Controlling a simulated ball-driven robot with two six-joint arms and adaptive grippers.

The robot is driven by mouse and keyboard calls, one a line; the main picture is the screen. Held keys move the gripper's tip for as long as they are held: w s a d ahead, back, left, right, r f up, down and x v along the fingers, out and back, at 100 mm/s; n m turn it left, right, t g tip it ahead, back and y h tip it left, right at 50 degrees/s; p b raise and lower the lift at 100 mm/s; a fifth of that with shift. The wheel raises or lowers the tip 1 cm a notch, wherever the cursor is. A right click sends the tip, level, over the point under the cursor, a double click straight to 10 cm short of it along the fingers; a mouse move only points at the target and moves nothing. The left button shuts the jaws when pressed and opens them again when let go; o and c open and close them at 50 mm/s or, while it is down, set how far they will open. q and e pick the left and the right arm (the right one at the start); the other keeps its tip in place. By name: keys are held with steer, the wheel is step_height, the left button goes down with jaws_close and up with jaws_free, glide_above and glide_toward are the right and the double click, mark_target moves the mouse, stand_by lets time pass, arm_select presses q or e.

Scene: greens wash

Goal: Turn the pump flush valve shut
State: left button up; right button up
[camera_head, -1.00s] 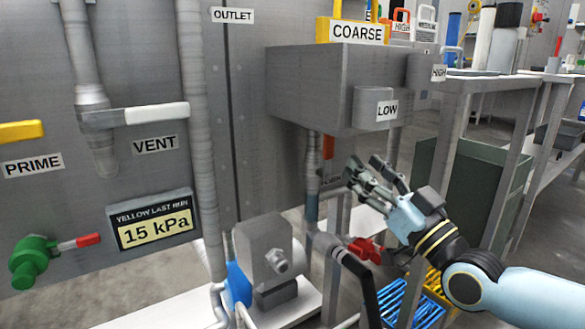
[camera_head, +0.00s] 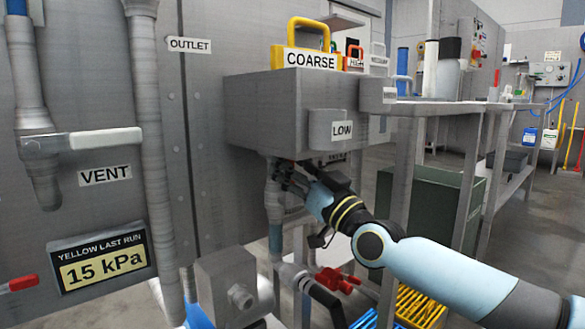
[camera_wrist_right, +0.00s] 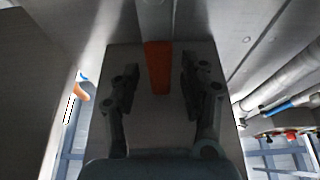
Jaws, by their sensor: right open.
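An orange-red lever (camera_wrist_right: 158,67) shows in the wrist view, below the grey box (camera_head: 262,115) with the COARSE and LOW labels. I take it to be the pump flush valve's handle; its label is not readable. My right gripper (camera_head: 282,176) is under this box, beside the vertical pipe. In the wrist view the right gripper (camera_wrist_right: 160,72) is open, with one finger on each side of the lever and gaps between. In the head view the gripper and box hide most of the lever. My left gripper is not in view.
A grey pump block (camera_head: 228,283) stands below, left of the gripper. A red valve handle (camera_head: 335,280) is beneath the arm. The VENT lever (camera_head: 92,139) is on the left panel. A dark green bin (camera_head: 430,205) stands behind my right arm.

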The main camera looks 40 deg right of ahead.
jaws_close()
stand_by(0.3)
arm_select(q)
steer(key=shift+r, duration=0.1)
arm_select(e)
steer(key=shift+d, duration=0.1)
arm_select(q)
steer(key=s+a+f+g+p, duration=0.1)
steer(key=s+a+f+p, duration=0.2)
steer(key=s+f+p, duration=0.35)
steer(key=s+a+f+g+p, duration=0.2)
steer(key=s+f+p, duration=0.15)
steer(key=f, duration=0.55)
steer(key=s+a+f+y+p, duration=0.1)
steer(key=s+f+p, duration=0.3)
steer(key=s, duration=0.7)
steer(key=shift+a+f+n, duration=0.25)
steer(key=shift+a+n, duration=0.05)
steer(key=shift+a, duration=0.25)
arm_select(e)
steer(key=d+f+m+g+h, duration=0.2)
steer(key=d+f+m+h, duration=0.1)
steer(key=m, duration=0.8)
steer(key=d+f+m+g+h, duration=0.3)
steer(key=d+f+m+h, duration=0.1)
steer(key=m, duration=0.7)
steer(key=shift+w+d+f+m, duration=0.3)
steer(key=shift+d+f, duration=0.1)
steer(key=shift+f, duration=0.25)
